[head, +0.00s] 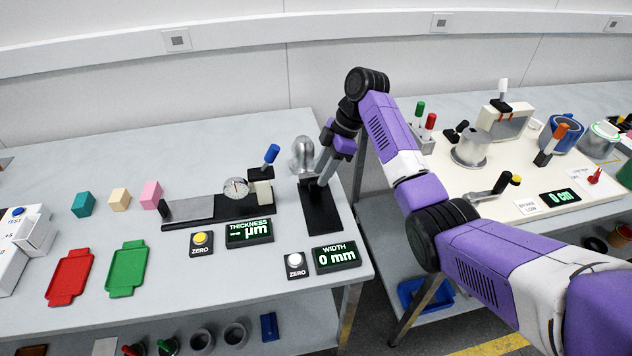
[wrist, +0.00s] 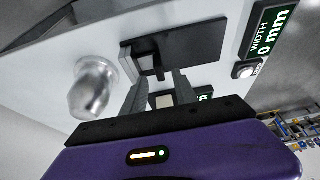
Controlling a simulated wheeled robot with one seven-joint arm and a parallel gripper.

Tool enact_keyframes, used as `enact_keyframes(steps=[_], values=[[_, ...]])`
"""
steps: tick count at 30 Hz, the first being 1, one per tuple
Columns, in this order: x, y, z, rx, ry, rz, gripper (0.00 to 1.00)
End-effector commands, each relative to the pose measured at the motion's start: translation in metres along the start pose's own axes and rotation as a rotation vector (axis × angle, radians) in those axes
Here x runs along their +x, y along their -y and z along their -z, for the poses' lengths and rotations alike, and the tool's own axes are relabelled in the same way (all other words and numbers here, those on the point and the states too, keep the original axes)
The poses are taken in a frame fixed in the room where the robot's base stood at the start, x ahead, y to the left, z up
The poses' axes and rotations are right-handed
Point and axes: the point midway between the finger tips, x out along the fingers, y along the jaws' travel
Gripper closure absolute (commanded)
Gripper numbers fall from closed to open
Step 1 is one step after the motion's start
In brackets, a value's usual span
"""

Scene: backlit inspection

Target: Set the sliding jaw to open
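The width gauge (head: 322,222) is a black plate near the table's right end, below my arm in the head view; it also shows in the wrist view (wrist: 192,40). A dark upright jaw piece (wrist: 148,62) stands on it, at the fingertips in the wrist view. I cannot tell which jaw it is. The width display (head: 337,256) reads 0 mm. My gripper (head: 319,182) points down over the gauge. In the wrist view my gripper (wrist: 161,76) has its two fingers apart, with a gap between them. Whether they touch the jaw is unclear.
A shiny metal rounded part (head: 302,155) stands just left of my gripper. The thickness gauge (head: 205,209) with its blue-topped lever (head: 271,155) is to the left. A white zero button (head: 295,260) sits in front. A second bench (head: 470,178) is at the right.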

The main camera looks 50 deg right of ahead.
Motion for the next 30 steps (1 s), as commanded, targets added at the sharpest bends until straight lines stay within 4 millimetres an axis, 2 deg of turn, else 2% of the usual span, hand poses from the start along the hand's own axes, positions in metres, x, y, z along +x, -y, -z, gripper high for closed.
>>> enact_keyframes(steps=[3,9,20,25,26,30], values=[[0.019,0.001,0.001,0.002,0.0,0.003,0.65],[0.041,0.0,0.001,0.001,0.0,0.001,0.65],[0.047,0.0,0.0,0.001,0.0,-0.002,0.65],[0.047,0.0,0.0,0.002,0.0,-0.002,0.97],[0.047,0.0,0.0,0.002,0.0,-0.002,1.0],[0.047,0.0,0.0,0.002,0.0,-0.002,1.0]])
